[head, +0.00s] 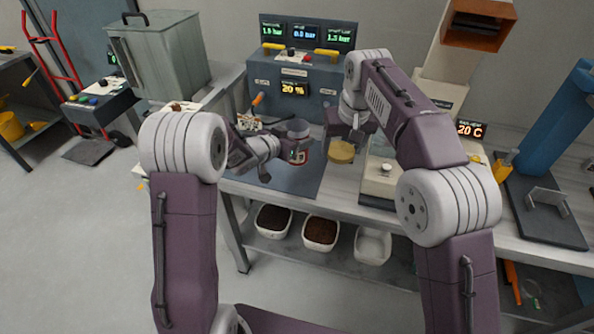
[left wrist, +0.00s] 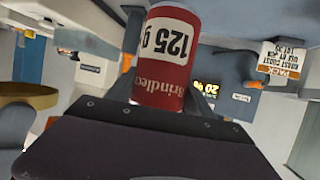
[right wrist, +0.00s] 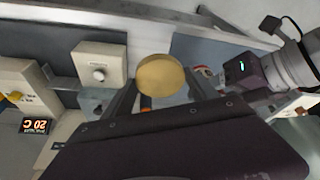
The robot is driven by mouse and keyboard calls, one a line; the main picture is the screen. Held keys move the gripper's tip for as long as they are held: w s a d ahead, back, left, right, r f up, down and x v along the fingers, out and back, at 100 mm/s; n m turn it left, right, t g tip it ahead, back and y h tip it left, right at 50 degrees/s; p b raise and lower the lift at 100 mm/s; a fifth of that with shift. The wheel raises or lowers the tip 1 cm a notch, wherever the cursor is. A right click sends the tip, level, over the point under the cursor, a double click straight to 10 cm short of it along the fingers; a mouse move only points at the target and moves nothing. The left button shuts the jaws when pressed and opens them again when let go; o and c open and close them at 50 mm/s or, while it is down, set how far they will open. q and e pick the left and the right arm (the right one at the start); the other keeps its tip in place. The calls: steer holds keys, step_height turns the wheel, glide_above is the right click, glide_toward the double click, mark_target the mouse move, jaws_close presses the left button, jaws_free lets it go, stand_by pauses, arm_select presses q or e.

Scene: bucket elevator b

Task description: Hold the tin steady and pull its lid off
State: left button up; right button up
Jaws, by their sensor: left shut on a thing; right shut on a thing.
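The red tin (head: 301,156) stands out small and partly hidden in the head view. My left gripper (head: 290,151) is shut around it. The left wrist view shows the tin (left wrist: 165,62) large, with a white 125 g label, held between the fingers. The round gold lid (head: 341,153) is apart from the tin, to its right in the head view. My right gripper (head: 345,138) is shut on the lid, which shows face-on between its fingers in the right wrist view (right wrist: 160,75). The lid's edge also shows at the left wrist view's left side (left wrist: 24,97).
A dark mat (head: 300,185) lies on the bench below the grippers. A grey console (head: 300,85) with displays stands behind, and a pale scale (head: 383,183) sits right of the lid. White tubs (head: 321,233) stand on the lower shelf. A blue press (head: 552,130) is far right.

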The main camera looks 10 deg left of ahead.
arm_select(q)
steer(key=f, duration=0.3)
steer(key=shift+d+f, duration=0.2)
steer(key=shift+f, duration=0.15)
arm_select(e)
steer(key=shift+w+d+f, duration=0.1)
steer(key=shift+d+f, duration=0.05)
steer(key=shift+f, duration=0.55)
arm_select(q)
steer(key=shift+w+d+f, duration=0.1)
steer(key=shift+d, duration=0.05)
arm_select(e)
steer(key=shift+d, duration=0.15)
arm_select(q)
step_height(320, 180, down, 4)
steer(key=shift+r+b, duration=0.1)
steer(key=shift+b, duration=0.7)
arm_select(e)
steer(key=shift+f, duration=0.45)
steer(key=shift+f, duration=0.1)
arm_select(q)
steer(key=o, duration=1.1)
steer(key=shift+o, duration=0.5)
